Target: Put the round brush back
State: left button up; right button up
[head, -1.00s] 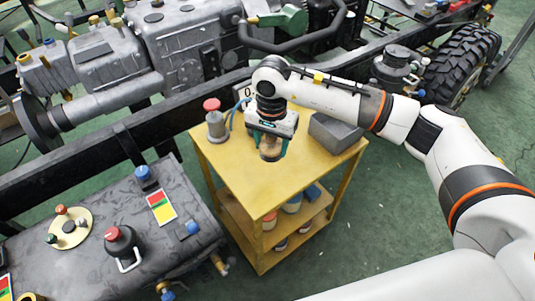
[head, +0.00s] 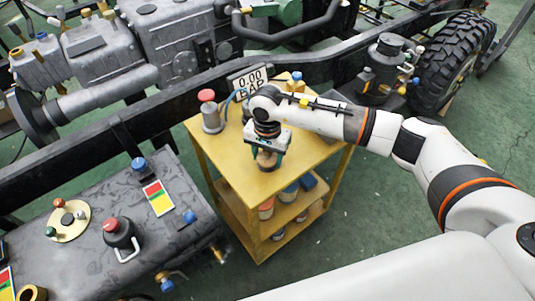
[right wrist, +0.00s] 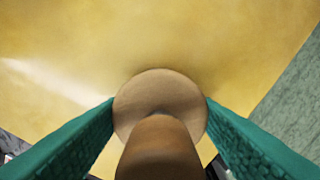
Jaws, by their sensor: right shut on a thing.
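The round brush (head: 267,160) hangs below my right gripper (head: 267,147) in the head view, over the top of the yellow cart (head: 222,160). In the right wrist view the brush's rounded wooden part (right wrist: 160,95) stands between the two teal fingers (right wrist: 160,125), which are shut on it. The brush's underside is hidden, so I cannot tell whether it touches the cart top. My left gripper is not in view.
A red-capped grey device (head: 208,112) and a 0.00 BAR display (head: 250,82) stand at the cart's back. Several pots (head: 290,193) sit on the lower shelf. The cart's front top is clear.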

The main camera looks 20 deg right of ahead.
jog(key=o, duration=1)
jog(key=shift+c, duration=0.2)
notch_tip(320, 180, up, 12)
jog(key=shift+r, duration=0.1)
